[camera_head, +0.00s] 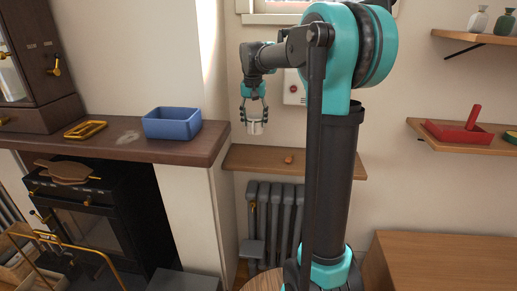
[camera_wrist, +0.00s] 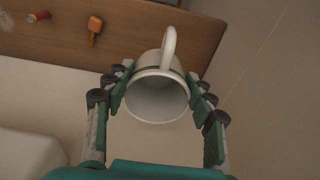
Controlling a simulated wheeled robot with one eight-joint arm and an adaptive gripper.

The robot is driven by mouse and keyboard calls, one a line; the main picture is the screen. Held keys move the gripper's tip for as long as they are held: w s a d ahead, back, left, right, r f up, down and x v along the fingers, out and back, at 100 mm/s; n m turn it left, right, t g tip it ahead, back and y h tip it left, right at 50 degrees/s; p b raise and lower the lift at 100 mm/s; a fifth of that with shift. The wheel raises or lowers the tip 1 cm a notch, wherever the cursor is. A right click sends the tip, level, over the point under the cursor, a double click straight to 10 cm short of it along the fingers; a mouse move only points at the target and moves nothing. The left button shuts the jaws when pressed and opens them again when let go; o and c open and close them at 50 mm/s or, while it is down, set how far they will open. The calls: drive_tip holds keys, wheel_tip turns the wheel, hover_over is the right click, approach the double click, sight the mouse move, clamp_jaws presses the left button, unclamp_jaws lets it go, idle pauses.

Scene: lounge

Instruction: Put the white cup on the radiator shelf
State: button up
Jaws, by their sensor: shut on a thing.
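The white cup (camera_wrist: 157,97) is held between the fingers of my gripper (camera_wrist: 157,100), with its handle pointing up in the wrist view and its open mouth facing the camera. In the head view my gripper (camera_head: 253,112) points down, shut on the cup (camera_head: 255,127), which hangs above the left part of the radiator shelf (camera_head: 337,170). The shelf is a brown wooden board above a grey radiator; it also shows in the wrist view (camera_wrist: 120,42). I cannot tell the exact gap between cup and shelf.
On the shelf lie a small orange-handled item (camera_wrist: 95,26) and a red spool-like item (camera_wrist: 38,17). The mantel (camera_head: 190,150) with a blue bin (camera_head: 172,124) stands to the left. A wall box (camera_head: 294,88) is behind my arm.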

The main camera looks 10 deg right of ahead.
wheel_tip(320, 180, down, 12)
drive_tip(key=shift+r, duration=0.1)
idle(0.4)
drive_tip(key=o, duration=1.3)
drive_tip(key=shift+f, duration=0.2)
drive_tip(key=r, duration=0.4)
drive_tip(key=s+r, duration=0.1)
drive_tip(key=r, duration=0.7)
drive_tip(key=shift+s+a+r, duration=0.1)
drive_tip(key=shift+s+a, duration=0.1)
drive_tip(key=shift+a, duration=0.05)
drive_tip(key=s+d+f+n+t, duration=0.1)
drive_tip(key=s+f, duration=0.6)
drive_tip(key=s, duration=0.2)
drive_tip(key=s+d+f+n+t, duration=0.1)
drive_tip(key=s+d+f, duration=0.1)
drive_tip(key=s+f, duration=0.6)
drive_tip(key=s+d+f+n, duration=0.1)
drive_tip(key=s+d+f, duration=0.1)
drive_tip(key=s+f, duration=0.6)
drive_tip(key=shift+s+f+n+t, duration=0.1)
drive_tip(key=shift+s+n+t, duration=0.1)
drive_tip(key=shift+s, duration=0.7)
drive_tip(key=shift+s+f+n+t, duration=0.1)
drive_tip(key=shift+s+t, duration=0.1)
drive_tip(key=shift+s, duration=0.7)
